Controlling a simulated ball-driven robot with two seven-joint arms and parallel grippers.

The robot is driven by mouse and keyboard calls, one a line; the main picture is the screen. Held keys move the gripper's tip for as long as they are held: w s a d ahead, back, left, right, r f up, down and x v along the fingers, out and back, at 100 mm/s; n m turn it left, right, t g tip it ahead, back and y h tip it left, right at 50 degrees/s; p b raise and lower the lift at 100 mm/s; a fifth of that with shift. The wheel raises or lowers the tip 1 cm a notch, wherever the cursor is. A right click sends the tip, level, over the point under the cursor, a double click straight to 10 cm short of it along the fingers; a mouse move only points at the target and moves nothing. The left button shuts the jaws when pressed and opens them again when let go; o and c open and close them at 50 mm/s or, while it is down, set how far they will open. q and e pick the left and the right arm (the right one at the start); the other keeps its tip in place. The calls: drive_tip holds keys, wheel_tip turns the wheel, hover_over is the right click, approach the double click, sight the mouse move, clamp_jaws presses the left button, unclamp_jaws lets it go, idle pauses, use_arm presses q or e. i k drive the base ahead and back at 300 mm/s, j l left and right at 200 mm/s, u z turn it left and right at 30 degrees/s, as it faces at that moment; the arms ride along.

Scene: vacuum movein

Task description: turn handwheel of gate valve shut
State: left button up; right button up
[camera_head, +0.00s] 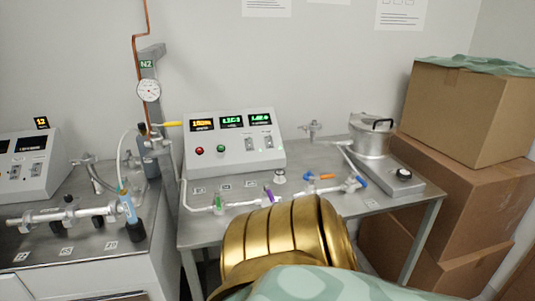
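No handwheel can be told for certain. A small metal fitting with a cross-shaped top (310,129) stands at the back of the right steel table, right of the display console. A metal pipe line (240,208) with purple, orange and blue handles runs along that table. On the left bench, another metal pipe line (95,212) carries small black knobs; which part is the gate valve is too small to tell. Neither gripper shows. A large gold ribbed shape and a green patterned surface fill the bottom middle and hide the table's front.
A display console (233,139) stands on the right table (330,156). A lidded metal pot (370,138) sits at its right end. Stacked cardboard boxes (465,115) block the far right. A gauge (148,89) hangs on a post between the tables. A narrow gap separates the tables.

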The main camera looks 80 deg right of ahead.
sight(403, 174)
drive_tip(key=z, duration=3.55)
